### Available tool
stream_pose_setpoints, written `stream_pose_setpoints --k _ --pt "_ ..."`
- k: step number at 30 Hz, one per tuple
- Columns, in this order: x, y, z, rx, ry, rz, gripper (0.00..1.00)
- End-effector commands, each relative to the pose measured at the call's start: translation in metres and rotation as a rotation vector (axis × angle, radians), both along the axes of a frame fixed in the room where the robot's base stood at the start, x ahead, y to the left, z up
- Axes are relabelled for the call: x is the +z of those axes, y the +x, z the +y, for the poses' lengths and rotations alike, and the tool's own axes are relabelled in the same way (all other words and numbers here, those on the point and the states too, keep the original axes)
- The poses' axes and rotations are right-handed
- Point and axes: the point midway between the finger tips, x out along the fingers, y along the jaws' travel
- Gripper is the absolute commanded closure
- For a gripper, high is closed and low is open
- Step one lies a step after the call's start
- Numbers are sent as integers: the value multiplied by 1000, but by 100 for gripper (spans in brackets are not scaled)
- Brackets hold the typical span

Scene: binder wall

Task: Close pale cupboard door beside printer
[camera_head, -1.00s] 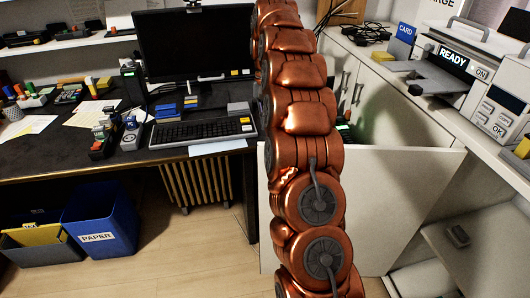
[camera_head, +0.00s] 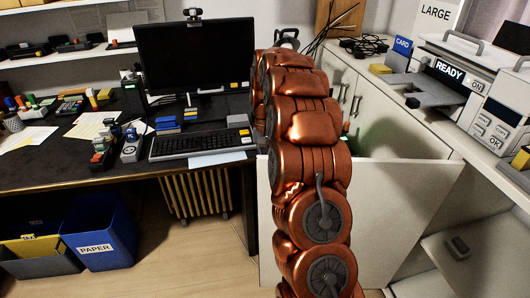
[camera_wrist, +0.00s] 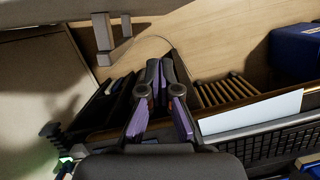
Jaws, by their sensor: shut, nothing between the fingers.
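The pale cupboard door (camera_head: 400,205) stands open in the head view, jutting out left from the cupboard on the right. The arm crosses in front of its left part. In the wrist view, a pale panel with a grey handle (camera_wrist: 103,38) runs along the top, apparently this door's outer face. My gripper (camera_wrist: 160,68) is shut and empty, below that panel in the picture and apart from it. In the head view, the dark gripper (camera_head: 287,38) shows at the top of the arm, beyond the door. The printer (camera_head: 470,85) stands on the counter at right.
The desk at left bears a monitor (camera_head: 195,55) and a keyboard (camera_head: 200,143), close to the arm. A blue paper bin (camera_head: 100,235) stands on the floor. The open compartment has a shelf (camera_head: 485,245). Floor left of the door is clear.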

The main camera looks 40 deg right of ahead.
Motion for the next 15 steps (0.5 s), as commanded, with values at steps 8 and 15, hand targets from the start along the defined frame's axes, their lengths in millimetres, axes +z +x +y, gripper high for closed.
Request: stream_pose_setpoints --k 8,15 --pt "-4 -19 14 0 1 3 100" --pt "-3 -30 22 0 1 1 100"
